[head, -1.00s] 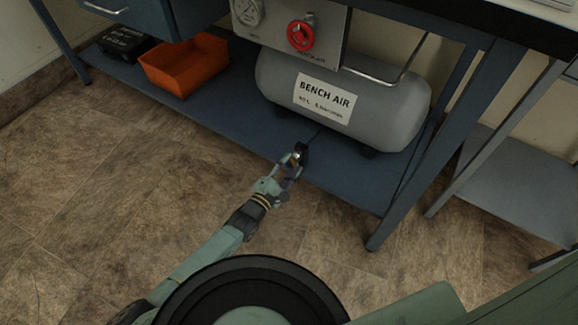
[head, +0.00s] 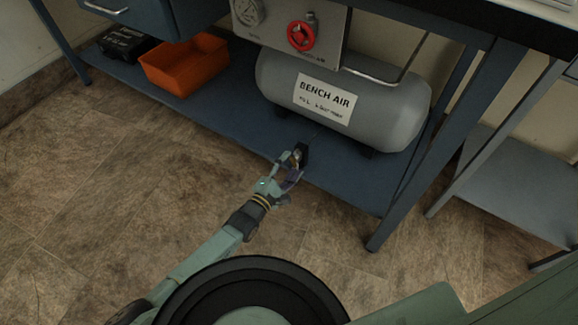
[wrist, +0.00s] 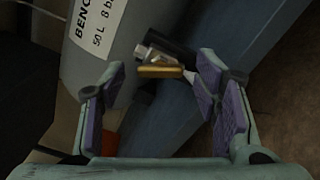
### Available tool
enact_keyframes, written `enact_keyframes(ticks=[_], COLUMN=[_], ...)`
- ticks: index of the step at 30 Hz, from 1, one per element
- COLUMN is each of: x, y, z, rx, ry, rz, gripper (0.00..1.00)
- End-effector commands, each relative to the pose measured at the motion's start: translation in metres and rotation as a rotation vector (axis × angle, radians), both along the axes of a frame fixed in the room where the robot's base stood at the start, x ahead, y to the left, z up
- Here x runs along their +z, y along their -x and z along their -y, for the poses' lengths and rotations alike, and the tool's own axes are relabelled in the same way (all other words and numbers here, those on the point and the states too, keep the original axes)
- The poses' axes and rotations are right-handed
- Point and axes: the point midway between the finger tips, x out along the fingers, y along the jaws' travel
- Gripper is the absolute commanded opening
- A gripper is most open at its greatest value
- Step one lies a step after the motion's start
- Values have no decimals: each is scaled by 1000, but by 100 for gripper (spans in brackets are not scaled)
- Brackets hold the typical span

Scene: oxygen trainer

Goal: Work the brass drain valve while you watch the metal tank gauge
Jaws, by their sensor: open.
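The brass drain valve (wrist: 160,71) shows in the wrist view, a short brass piece beside a silvery fitting (wrist: 146,52) below the grey tank. My gripper (wrist: 158,80) is open, with one purple-padded finger on each side of the valve; I cannot tell whether either touches it. In the head view my gripper (head: 288,172) is low in front of the shelf edge, and the valve is mostly hidden by the fingers.
The grey BENCH AIR tank (head: 390,105) lies on the blue lower shelf (head: 215,120). A red handwheel (head: 301,35) is on the panel (head: 335,40) above it. An orange bin (head: 185,68) and a black case (head: 122,45) sit at left. A bench leg (head: 425,150) stands right.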

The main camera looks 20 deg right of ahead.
Motion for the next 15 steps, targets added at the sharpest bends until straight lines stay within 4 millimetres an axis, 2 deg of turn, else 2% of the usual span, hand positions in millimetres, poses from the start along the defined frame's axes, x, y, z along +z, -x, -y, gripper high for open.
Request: enact_keyframes(ticks=[7,15], x=[0,0], y=[7,42], z=[-11,-56], rx=[1,2], ry=[-2,-4], rz=[1,0], gripper=[57,57])
